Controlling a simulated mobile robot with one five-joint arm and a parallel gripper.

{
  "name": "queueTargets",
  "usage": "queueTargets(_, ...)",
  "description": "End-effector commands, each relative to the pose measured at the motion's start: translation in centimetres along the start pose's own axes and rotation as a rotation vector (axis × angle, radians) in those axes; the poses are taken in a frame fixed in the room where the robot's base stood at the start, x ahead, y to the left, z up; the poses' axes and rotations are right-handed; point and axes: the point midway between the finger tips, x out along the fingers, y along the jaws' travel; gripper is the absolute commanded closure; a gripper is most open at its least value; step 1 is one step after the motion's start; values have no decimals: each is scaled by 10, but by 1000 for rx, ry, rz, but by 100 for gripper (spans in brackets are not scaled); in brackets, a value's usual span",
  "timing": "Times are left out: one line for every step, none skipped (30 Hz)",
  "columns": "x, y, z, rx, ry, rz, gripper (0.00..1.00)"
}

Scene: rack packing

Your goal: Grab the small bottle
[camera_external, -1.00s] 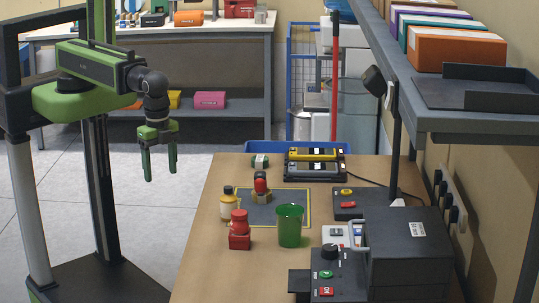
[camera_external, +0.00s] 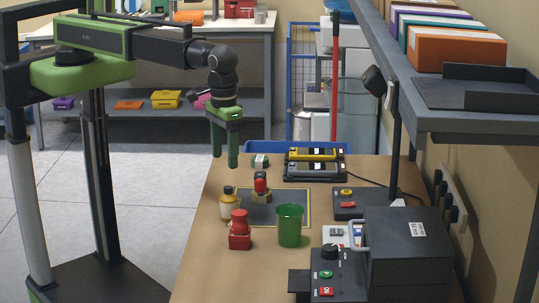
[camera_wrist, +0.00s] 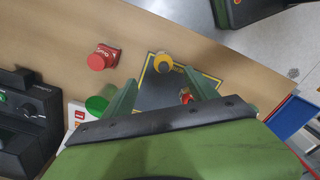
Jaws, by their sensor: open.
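The small bottle (camera_external: 229,204) has a pale yellow body and a dark cap. It stands upright at the left edge of the dark mat (camera_external: 285,207) on the bench. In the wrist view the bottle (camera_wrist: 163,63) shows at the mat's edge, seen from above, between and beyond the fingers. My gripper (camera_external: 225,162) is open and empty, pointing down above and behind the bottle, apart from it. In the wrist view its two green fingers (camera_wrist: 160,88) are spread wide.
A red device (camera_external: 240,232) and a green cup (camera_external: 290,225) stand near the bottle. A red-topped brass part (camera_external: 261,188) is on the mat. A black machine (camera_external: 405,260) fills the front right. A shelf (camera_external: 465,122) overhangs the right side. The bench's left edge is clear.

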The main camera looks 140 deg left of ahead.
Motion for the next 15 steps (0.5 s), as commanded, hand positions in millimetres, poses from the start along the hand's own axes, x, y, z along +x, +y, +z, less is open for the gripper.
queueTargets(-16,1,-6,-6,0,0,33)
queueTargets(-18,-2,-7,-9,0,0,33)
queueTargets(-19,-3,-9,-12,0,0,33)
queueTargets(-19,-4,-10,-13,0,0,33)
queueTargets(-19,-4,-11,-14,0,0,33)
queueTargets(-18,-4,-11,-14,0,0,33)
queueTargets(-17,-5,-11,-14,0,0,33)
queueTargets(-16,-5,-11,-13,0,0,33)
queueTargets(-13,-5,-11,-13,0,0,33)
queueTargets(-11,-5,-11,-13,0,0,33)
queueTargets(-8,-5,-11,-12,0,0,33)
queueTargets(-2,-5,-11,-12,0,0,33)
queueTargets(2,-5,-11,-12,0,0,33)
queueTargets(8,-5,-11,-12,0,0,33)
queueTargets(16,-5,-11,-12,0,0,33)
